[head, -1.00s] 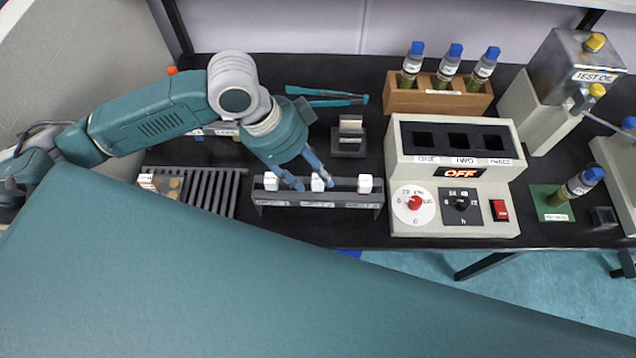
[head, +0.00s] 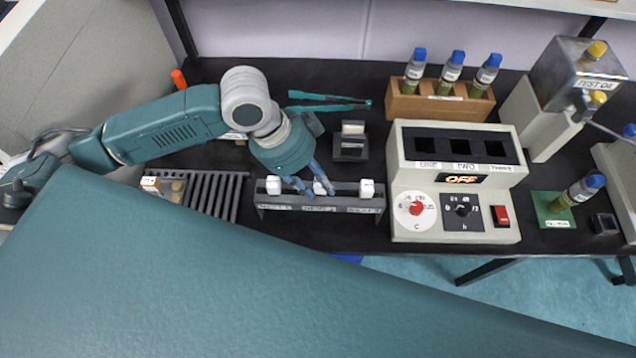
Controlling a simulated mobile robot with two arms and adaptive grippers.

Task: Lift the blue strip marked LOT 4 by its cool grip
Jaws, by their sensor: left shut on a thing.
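A dark grey rack (head: 350,204) stands near the bench's front edge. Three white grips stick up from it: a left one (head: 273,184), a middle one (head: 320,188) and a right one (head: 367,188). The labels on the rack's front are too small to read, and I cannot tell which grip belongs to LOT 4. No blue strip body shows above the rack. My left gripper (head: 315,188) points down with its blue fingers on either side of the middle white grip, shut on it. The grip still sits at the rack's top. My right gripper is not in view.
A slotted grey rack (head: 232,196) lies left. A small dark stand (head: 350,146) and teal tweezers (head: 328,101) are behind my gripper. A heater block reading OFF (head: 457,225) stands close right, with a wooden tube rack (head: 437,108) behind it.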

